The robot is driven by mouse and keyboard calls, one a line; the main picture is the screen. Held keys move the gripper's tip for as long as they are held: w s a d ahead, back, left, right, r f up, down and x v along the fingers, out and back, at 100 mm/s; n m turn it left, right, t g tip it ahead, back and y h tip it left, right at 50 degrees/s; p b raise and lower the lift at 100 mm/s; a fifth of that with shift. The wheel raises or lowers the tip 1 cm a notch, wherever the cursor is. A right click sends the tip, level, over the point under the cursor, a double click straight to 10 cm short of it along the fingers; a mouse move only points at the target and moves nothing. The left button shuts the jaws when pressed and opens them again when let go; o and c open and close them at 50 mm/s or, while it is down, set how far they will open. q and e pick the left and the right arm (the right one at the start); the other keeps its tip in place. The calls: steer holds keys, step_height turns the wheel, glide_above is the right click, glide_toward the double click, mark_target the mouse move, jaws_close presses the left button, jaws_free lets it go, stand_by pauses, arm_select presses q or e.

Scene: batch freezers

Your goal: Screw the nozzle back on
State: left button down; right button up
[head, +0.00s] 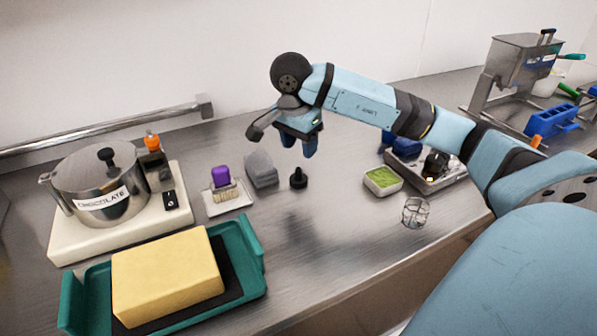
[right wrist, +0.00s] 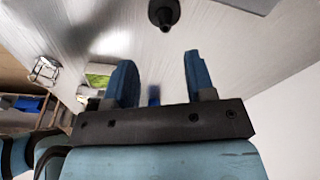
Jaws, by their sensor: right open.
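A small black cone-shaped piece (head: 298,178), which looks like the nozzle, stands upright on the steel counter; it also shows at the top of the right wrist view (right wrist: 164,13). My right gripper (head: 298,147) is above the counter and above this piece in the head view, fingers pointing down. In the right wrist view its two blue fingers (right wrist: 160,62) are spread apart with nothing between them, and the black piece is beyond the tips, not touched. Which part the nozzle fits onto is not clear. My left gripper is not in view.
A grey block (head: 261,168) and a purple-topped brush (head: 222,182) on a dish are left of the black piece. A chocolate pot (head: 98,190) and a green tray (head: 252,262) are further left. A green-filled dish (head: 382,181) and wire cage (head: 415,212) are right. The front middle counter is clear.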

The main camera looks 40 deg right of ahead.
mark_target(298, 168)
steer(key=f, duration=0.3)
steer(key=shift+d, duration=0.25)
steer(key=shift+f, duration=0.1)
steer(key=f, duration=0.3)
steer(key=w+f, duration=0.1)
steer(key=f, duration=0.1)
steer(key=shift+f+b, duration=0.15)
steer(key=shift+b, duration=0.2)
steer(key=shift+s, duration=0.1)
jaws_close()
